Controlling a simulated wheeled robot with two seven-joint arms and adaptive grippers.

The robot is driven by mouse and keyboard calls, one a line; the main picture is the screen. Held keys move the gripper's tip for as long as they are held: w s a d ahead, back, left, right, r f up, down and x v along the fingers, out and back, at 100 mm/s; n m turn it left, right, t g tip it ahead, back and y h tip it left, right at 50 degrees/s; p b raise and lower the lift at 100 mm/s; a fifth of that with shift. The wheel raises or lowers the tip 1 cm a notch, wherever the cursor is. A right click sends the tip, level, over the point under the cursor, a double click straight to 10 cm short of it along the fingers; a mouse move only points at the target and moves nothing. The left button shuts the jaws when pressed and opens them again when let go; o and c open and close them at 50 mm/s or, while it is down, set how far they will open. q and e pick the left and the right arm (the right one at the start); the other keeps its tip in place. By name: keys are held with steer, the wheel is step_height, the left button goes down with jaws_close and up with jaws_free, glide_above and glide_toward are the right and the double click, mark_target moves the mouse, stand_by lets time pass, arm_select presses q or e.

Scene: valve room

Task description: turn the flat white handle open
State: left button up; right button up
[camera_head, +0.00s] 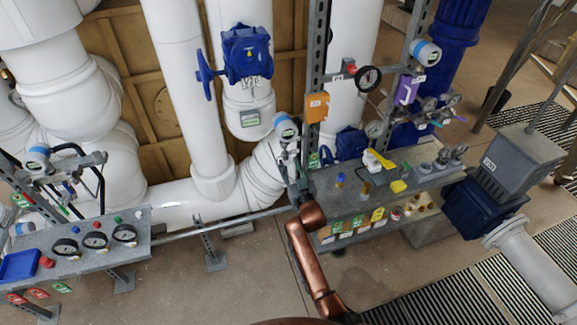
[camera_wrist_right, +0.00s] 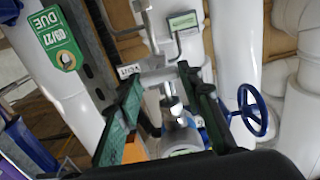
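My right gripper (camera_head: 294,182) is at the end of the copper-coloured arm, at the left end of the right-hand grey bench. In the right wrist view its two green-padded fingers (camera_wrist_right: 160,76) are spread apart. A flat pale metal lever with a small label (camera_wrist_right: 150,76), which looks like the white handle, lies across the gap near the fingertips. I cannot tell whether it touches either finger. In the head view the gripper and fittings largely hide this spot. My left gripper is not in view.
A white-and-blue transmitter (camera_head: 286,126) stands close above the gripper. An upright slotted post (camera_head: 316,60) and an orange box (camera_head: 317,107) are just right of it. A blue handwheel (camera_wrist_right: 252,110) shows in the wrist view. A gauge bench (camera_head: 95,262) stands at left.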

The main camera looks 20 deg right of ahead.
steer(key=c, duration=0.6)
steer(key=shift+a, duration=0.1)
steer(key=shift+n, duration=0.3)
steer(key=n, duration=0.2)
steer(key=shift+n, duration=0.4)
steer(key=n, duration=0.4)
steer(key=shift+f+b, duration=0.1)
steer(key=shift+b, duration=0.25)
steer(key=n, duration=0.5)
steer(key=n+b, duration=0.1)
steer(key=n, duration=0.4)
steer(key=shift+a+f, duration=0.15)
steer(key=shift+n+b, duration=0.3)
steer(key=shift+n, duration=0.1)
